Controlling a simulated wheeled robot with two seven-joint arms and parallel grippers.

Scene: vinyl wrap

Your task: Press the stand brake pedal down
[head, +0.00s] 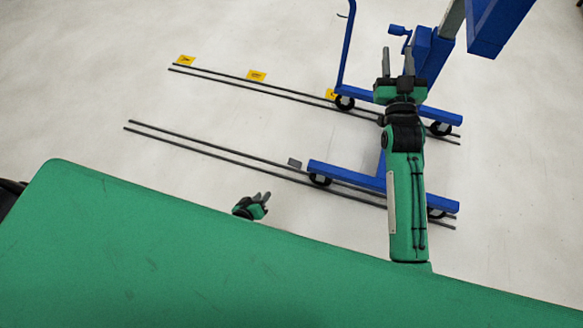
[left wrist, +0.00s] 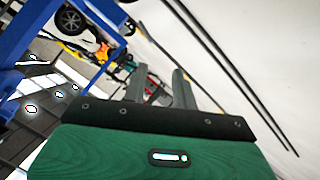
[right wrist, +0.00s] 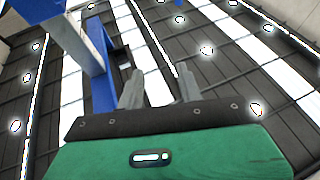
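The blue wheeled stand (head: 383,180) is at the right in the head view, its legs over the floor rails. A small grey plate (head: 294,162) lies by the left end of its near leg; I cannot tell for sure whether it is the brake pedal. My left gripper (head: 262,197) is open and empty, low, left of the near leg and apart from the plate. Its parted fingers show in the left wrist view (left wrist: 158,88). My right gripper (head: 397,60) is open and empty, raised in front of the stand's upright. Its fingers also show apart in the right wrist view (right wrist: 160,90).
Two pairs of dark rails (head: 200,146) run along the pale floor. Yellow markers (head: 256,76) lie by the far pair. A blue handle bar (head: 346,45) rises at the stand's left. My green body fills the bottom.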

